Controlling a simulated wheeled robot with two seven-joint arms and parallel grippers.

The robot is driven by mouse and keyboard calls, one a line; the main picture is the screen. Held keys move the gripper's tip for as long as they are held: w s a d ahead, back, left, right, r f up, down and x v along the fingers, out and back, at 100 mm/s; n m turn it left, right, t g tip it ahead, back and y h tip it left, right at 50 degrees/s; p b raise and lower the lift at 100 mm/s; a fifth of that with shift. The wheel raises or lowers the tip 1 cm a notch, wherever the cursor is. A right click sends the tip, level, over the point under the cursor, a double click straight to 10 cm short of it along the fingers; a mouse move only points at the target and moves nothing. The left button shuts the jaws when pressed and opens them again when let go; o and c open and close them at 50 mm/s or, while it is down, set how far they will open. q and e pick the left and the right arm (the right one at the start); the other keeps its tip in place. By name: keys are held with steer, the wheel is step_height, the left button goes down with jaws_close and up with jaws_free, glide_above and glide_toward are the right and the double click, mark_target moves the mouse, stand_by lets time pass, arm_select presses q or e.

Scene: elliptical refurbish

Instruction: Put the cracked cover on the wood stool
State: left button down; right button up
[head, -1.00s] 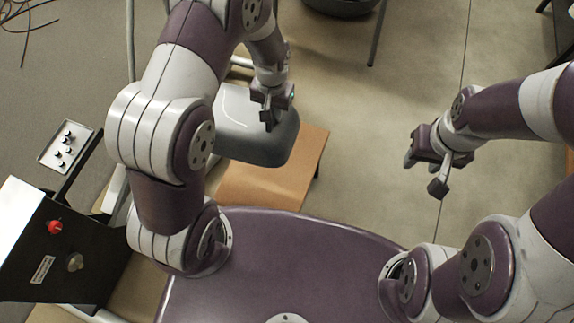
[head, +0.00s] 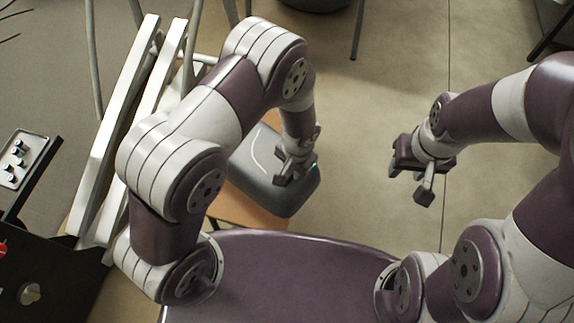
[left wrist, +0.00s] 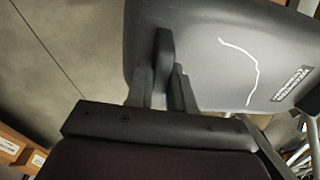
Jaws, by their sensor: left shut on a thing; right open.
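The cracked cover (head: 262,190) is a dark grey rounded shell with a pale curved crack line. In the left wrist view the cover (left wrist: 205,75) shows the white crack and a small label. My left gripper (head: 288,172) is shut on the cover's edge; its fingers also show in the left wrist view (left wrist: 163,65). The wood stool (head: 228,206) has a brown top, partly hidden by my left arm and the cover. The cover overlaps the stool in the head view; I cannot tell whether they touch. My right gripper (head: 415,180) is open and empty, off to the right.
White frame rails (head: 118,110) of the elliptical stand on the left behind my left arm. A black unit with a knob (head: 30,293) and a small tray with several parts (head: 20,160) are at far left.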

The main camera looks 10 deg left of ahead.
arm_select(q)
steer(key=w+f, duration=0.1)
steer(key=w+a+f, duration=0.1)
steer(key=w, duration=0.1)
steer(key=shift+w, duration=0.2)
steer(key=shift+f+b, duration=0.45)
steer(key=shift+f, duration=1.7)
steer(key=c, duration=1)
jaws_free()
